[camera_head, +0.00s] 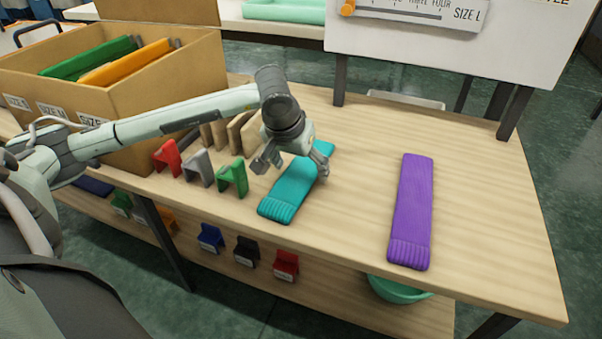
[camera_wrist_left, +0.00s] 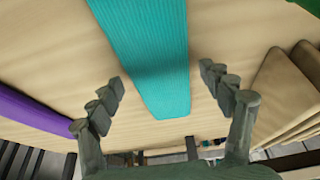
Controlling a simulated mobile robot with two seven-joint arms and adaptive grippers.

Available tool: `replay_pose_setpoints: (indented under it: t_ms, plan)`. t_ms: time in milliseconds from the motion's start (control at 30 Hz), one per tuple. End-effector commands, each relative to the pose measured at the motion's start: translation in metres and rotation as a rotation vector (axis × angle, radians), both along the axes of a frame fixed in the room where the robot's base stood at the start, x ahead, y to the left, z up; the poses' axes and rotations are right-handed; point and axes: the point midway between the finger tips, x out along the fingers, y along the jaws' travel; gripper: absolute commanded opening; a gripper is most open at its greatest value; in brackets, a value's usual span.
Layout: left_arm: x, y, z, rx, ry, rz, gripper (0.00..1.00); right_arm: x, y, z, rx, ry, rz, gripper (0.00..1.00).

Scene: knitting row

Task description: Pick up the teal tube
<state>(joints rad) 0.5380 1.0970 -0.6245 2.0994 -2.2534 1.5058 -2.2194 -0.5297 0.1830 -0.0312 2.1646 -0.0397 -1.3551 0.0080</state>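The teal tube (camera_head: 291,189) is a flat knitted piece with a ribbed end, lying on the wooden table. My left gripper (camera_head: 293,172) is over its far half, pointing down, with a finger to each side. In the left wrist view the teal tube (camera_wrist_left: 150,55) runs between the two spread fingers of the left gripper (camera_wrist_left: 162,92), with bare table showing on both sides. The gripper is open and does not appear to touch the tube. Part of the tube is hidden behind the gripper in the head view. My right gripper is not in view.
A purple tube (camera_head: 411,212) lies to the right on the table (camera_head: 480,230), with clear wood between. Red, grey and green clips (camera_head: 232,179) stand left of the teal tube. A cardboard box (camera_head: 180,85) with dividers is at the back left. A white board (camera_head: 440,50) stands behind.

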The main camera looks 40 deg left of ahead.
Motion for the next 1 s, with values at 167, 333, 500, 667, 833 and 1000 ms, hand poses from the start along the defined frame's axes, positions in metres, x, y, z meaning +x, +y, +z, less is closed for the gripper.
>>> replay_pose_setpoints:
  t_ms: [167,333,500,667,833,1000]
  plan:
    - [0.0,0.0,0.0,0.0,0.0,0.0,0.52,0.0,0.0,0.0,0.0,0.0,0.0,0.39]
    - [0.0,0.0,0.0,0.0,0.0,0.0,0.42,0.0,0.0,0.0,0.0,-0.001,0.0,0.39]
    - [0.0,0.0,0.002,0.0,-0.001,0.0,0.42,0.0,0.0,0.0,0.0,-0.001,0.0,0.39]
    - [0.001,0.001,0.021,0.001,-0.005,0.001,0.42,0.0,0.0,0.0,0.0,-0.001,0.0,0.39]
    - [0.001,0.0,0.056,0.0,-0.006,0.0,0.42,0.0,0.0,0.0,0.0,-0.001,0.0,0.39]
    - [0.001,0.0,0.085,-0.001,-0.004,0.001,0.42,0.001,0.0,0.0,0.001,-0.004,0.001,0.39]
